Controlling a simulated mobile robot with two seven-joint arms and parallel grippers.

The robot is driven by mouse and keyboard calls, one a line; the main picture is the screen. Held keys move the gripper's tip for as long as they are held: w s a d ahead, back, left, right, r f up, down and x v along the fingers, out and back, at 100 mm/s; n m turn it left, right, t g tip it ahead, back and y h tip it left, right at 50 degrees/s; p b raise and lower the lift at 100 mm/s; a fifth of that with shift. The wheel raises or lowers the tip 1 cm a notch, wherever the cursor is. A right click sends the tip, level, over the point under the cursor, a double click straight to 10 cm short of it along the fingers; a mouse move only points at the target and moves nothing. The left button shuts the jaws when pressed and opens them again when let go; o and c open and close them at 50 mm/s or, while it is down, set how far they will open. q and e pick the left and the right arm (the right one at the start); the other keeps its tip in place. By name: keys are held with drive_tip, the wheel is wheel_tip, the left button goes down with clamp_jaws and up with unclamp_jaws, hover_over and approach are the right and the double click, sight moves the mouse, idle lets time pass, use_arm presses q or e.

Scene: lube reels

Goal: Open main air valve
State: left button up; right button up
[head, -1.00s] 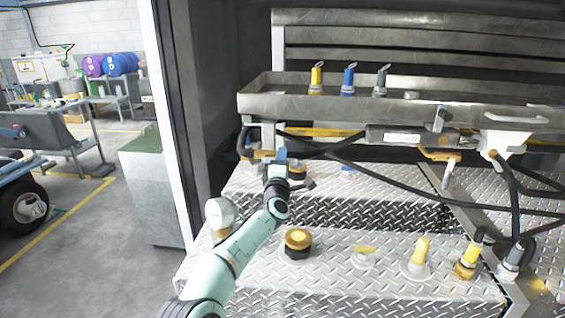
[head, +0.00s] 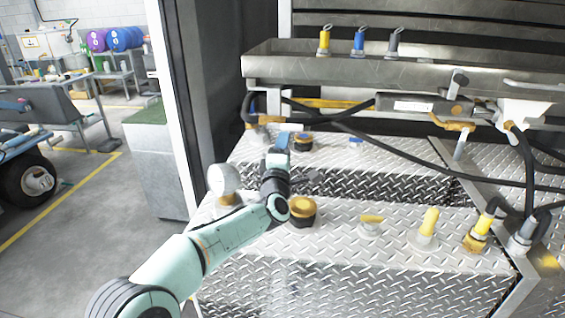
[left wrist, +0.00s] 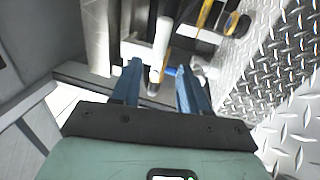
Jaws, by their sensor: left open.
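My left gripper (head: 280,143) shows at the end of my arm over the diamond-plate deck, near the back left. In the left wrist view its two blue fingers (left wrist: 157,86) are apart, with nothing held between them. A yellow-orange handle-like part (head: 270,119) shows behind the gripper under the tray's left end. Another yellow lever (head: 452,123) hangs under the tray on the right. I cannot tell which is the main air valve. My right gripper is out of view.
A metal tray (head: 300,72) with nozzles in yellow, blue and grey spans the back. Black hoses (head: 350,150) cross below it. Several capped fittings, including a yellow-topped one (head: 302,206), and a round gauge (head: 222,180) stand on the deck. A door frame borders the left.

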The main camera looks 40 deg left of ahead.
use_arm(q)
drive_tip(key=shift+v, duration=1.95)
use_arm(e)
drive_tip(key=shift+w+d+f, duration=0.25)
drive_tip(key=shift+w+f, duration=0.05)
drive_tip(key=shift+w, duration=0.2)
